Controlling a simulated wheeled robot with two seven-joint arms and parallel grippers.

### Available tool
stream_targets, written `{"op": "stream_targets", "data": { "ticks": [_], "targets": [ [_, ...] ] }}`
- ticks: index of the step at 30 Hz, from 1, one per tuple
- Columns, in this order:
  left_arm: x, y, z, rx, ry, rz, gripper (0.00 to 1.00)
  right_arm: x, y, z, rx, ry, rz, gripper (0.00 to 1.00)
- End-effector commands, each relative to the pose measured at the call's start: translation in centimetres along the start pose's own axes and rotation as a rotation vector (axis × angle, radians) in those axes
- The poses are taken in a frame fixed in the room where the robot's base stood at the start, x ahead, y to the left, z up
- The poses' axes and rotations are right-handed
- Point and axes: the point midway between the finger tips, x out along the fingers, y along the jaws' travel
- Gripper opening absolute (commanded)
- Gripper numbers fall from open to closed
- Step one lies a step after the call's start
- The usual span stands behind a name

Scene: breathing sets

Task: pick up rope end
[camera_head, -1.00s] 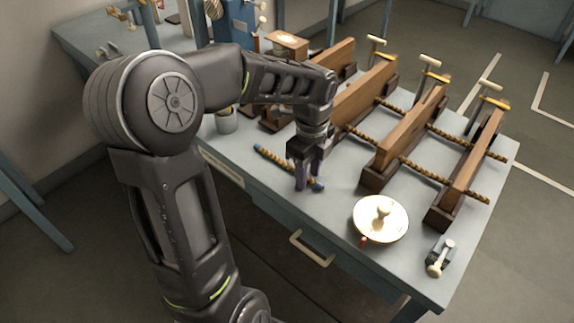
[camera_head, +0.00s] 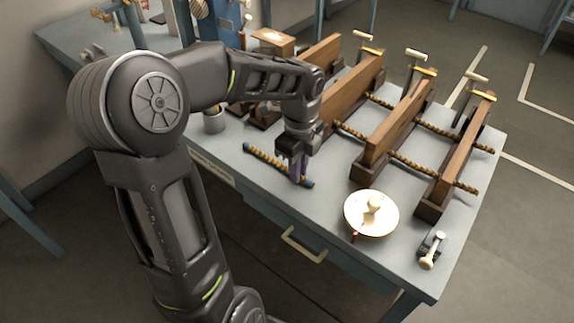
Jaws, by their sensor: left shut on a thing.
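A short brown rope end (camera_head: 264,158) with blue tips lies near the front edge of the grey-blue workbench (camera_head: 331,219). My left gripper (camera_head: 299,181) points down over its right part and is shut on it, close to the right blue tip. The fingers hide part of the rope there. I cannot tell whether the rope is lifted off the bench top. My right gripper is not in view.
Several upright wooden boards (camera_head: 400,123) with ropes through them stand right of my gripper. A round pale disc with a knob (camera_head: 371,213) and a small metal tool (camera_head: 431,250) lie at the front right.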

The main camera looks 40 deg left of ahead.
Motion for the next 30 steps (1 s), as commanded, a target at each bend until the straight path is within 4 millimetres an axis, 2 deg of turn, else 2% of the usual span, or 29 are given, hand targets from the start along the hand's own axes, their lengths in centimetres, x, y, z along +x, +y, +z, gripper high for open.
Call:
{"op": "stream_targets", "data": {
  "ticks": [5,18,22,30],
  "targets": [
    [-1.3,-0.1,0.0,0.0,-0.001,-0.004,0.0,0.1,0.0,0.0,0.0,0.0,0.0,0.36],
    [-9.1,-0.1,0.0,0.001,0.0,-0.004,0.0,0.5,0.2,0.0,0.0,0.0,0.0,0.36],
    [-9.9,0.0,0.0,0.0,0.0,-0.001,0.0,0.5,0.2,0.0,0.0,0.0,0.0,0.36],
    [-10.0,0.0,0.0,0.0,0.0,-0.001,0.0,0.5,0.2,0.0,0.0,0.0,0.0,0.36]
  ]
}}
